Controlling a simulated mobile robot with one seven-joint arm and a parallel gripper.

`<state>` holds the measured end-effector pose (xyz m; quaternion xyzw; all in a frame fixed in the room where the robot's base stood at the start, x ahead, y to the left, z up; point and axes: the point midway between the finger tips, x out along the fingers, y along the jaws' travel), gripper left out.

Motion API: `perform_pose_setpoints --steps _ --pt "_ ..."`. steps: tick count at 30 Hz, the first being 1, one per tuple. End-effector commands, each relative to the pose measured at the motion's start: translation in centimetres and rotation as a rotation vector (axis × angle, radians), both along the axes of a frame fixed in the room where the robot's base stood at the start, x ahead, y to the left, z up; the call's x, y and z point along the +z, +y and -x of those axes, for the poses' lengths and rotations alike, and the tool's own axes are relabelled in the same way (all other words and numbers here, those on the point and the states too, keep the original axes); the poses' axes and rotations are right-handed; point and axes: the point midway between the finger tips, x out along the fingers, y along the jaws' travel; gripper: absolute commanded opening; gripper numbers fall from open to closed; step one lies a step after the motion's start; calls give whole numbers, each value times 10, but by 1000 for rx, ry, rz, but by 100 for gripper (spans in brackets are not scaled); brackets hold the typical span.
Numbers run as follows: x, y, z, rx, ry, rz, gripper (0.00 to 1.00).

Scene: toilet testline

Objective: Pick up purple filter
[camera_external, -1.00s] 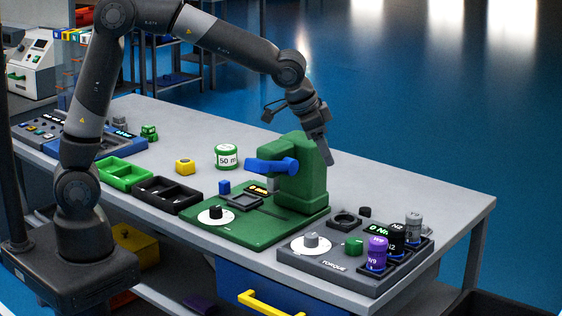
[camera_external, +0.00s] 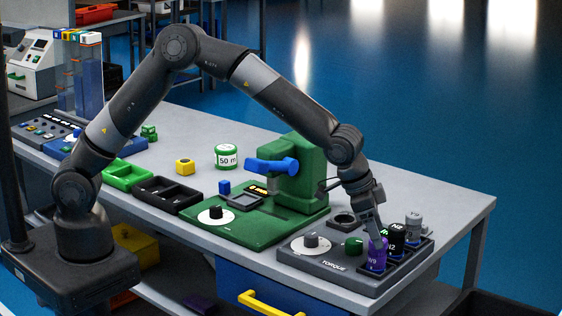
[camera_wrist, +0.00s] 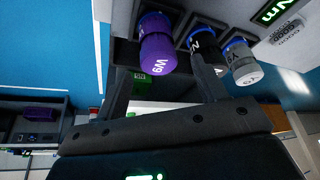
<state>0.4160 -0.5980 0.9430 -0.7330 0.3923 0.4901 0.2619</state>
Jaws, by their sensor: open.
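The purple filter (camera_external: 376,258), marked W9, stands in the front-left slot of the rack on the torque tester (camera_external: 330,262). In the wrist view the purple filter (camera_wrist: 157,50) shows between my two fingertips, with a gap on each side. My gripper (camera_external: 377,238) is open and tilted down at the purple filter's top, partly covering it in the external view. My fingers also show in the wrist view (camera_wrist: 160,66). I cannot tell how far the fingertips reach along the filter.
A black filter (camera_external: 397,240) and a grey filter (camera_external: 413,229) stand in slots close beside the purple one. The tester's grey knob (camera_external: 311,240) and green knob (camera_external: 354,246) are to the left. A green press (camera_external: 300,190) stands behind left.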

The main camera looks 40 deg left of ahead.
Motion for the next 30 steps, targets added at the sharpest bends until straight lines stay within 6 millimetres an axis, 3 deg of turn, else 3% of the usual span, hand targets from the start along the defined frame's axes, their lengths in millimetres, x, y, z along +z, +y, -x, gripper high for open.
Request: perform_pose_setpoints --steps 11,19,30 --pt "-45 -11 -7 1 0 -1 65" --pt "-49 -13 -9 0 -1 0 65" --pt "-48 -13 -8 0 -1 -1 34"
